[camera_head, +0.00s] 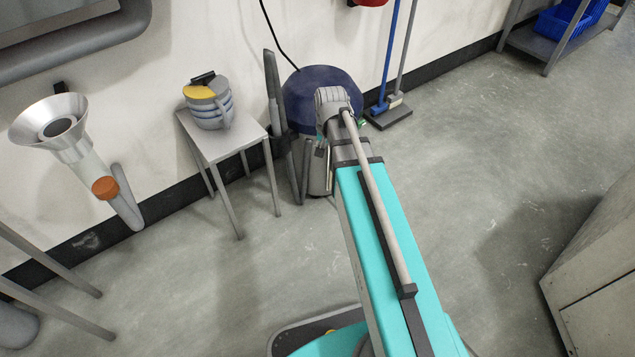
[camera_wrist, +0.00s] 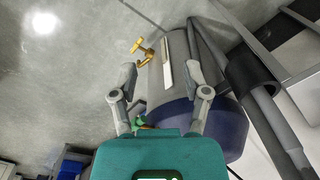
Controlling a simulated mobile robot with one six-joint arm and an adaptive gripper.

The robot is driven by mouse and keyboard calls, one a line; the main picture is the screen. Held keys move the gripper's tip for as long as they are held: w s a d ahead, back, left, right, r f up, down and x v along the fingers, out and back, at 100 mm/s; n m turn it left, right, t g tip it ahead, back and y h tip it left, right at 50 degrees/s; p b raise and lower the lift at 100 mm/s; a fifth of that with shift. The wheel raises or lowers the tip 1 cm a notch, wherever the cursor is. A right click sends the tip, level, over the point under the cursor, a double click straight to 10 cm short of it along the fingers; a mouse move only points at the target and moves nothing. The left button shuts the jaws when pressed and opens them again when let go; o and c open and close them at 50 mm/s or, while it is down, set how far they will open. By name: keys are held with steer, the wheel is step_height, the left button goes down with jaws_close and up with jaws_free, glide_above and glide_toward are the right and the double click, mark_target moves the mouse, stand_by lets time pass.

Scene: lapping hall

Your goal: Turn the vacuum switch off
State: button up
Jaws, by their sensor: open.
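The vacuum (camera_head: 301,98) stands against the wall, with a dark blue domed top and a grey drum below. In the wrist view its grey drum (camera_wrist: 183,50) carries a pale upright strip (camera_wrist: 167,74). A brass-coloured tap-like part (camera_wrist: 143,49) sticks out from the drum side. A small green part (camera_wrist: 140,122) shows near the blue top's edge, also in the head view (camera_head: 362,122); I cannot tell whether it is the switch. My gripper (camera_wrist: 162,75) is open and empty, its fingers in front of the vacuum. Contact is unclear. In the head view my arm hides part of the vacuum.
A hose and wand (camera_head: 277,105) stand left of the vacuum. A cabinet (camera_head: 595,275) stands at right. The floor between is clear.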

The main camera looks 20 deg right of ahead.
steer(key=s+a+f+n+b, duration=0.2)
steer(key=s+a+f+n, duration=0.1)
steer(key=s, duration=0.4)
steer(key=shift+s+a+n+b, duration=0.15)
steer(key=shift+a+n+b, duration=0.15)
steer(key=shift+a+n, duration=0.5)
steer(key=shift+a, duration=0.25)
step_height(320, 180, up, 37)
steer(key=s+a+n+p, duration=0.1)
steer(key=s+p, duration=0.1)
steer(key=p, duration=3.5)
steer(key=shift+s+a, duration=0.2)
steer(key=shift+s, duration=0.1)
